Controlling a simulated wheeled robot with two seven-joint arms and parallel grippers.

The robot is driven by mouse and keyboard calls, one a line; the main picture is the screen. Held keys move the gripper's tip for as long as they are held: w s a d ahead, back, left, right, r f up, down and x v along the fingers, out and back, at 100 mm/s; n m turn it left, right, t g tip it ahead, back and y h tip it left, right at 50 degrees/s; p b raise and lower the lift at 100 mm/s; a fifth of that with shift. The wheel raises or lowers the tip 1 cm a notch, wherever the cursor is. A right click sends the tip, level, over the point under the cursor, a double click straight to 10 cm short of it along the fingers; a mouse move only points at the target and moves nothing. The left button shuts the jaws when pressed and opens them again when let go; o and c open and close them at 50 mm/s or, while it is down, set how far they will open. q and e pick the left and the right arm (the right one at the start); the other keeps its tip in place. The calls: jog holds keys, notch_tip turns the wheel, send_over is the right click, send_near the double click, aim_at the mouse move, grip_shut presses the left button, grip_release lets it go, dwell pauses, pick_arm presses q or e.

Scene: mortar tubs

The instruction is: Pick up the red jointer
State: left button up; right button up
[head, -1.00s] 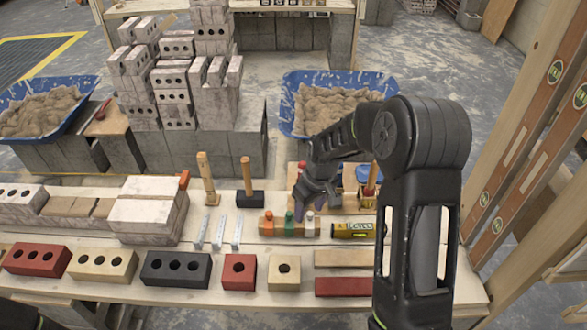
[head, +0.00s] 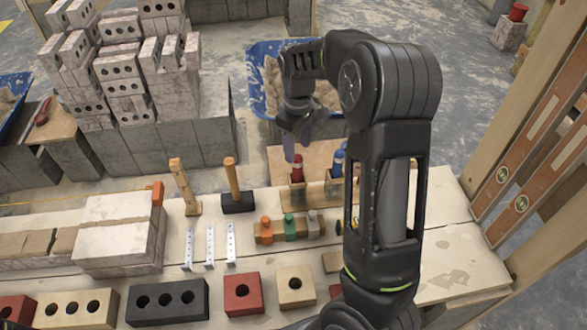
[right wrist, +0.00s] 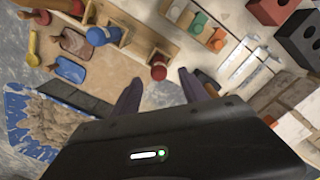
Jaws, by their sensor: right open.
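The red jointer (head: 298,170), as I take the red-handled tool, stands upright in a small wooden holder at the back of the bench. In the right wrist view its red top (right wrist: 158,71) shows just beyond the fingertips, roughly between them. My right gripper (head: 293,148) hangs above and slightly behind it, fingers pointing down; in the right wrist view the gripper (right wrist: 160,88) is open and empty. I see no contact with the jointer. The jointer's lower part is hidden by the holder. My left gripper is out of view.
A blue-handled tool (head: 338,164) stands right beside the red one. A blue mortar tub (head: 254,82) is behind. My right arm hides part of the bench.

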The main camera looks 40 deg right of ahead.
aim_at(297, 165)
jog(key=shift+f, duration=1.3)
notch_tip(297, 165, down, 5)
jog(key=shift+w+d+f+p, duration=0.1)
jog(key=shift+d+p, duration=0.05)
jog(key=shift+p, duration=0.45)
jog(key=shift+c, duration=0.2)
grip_shut()
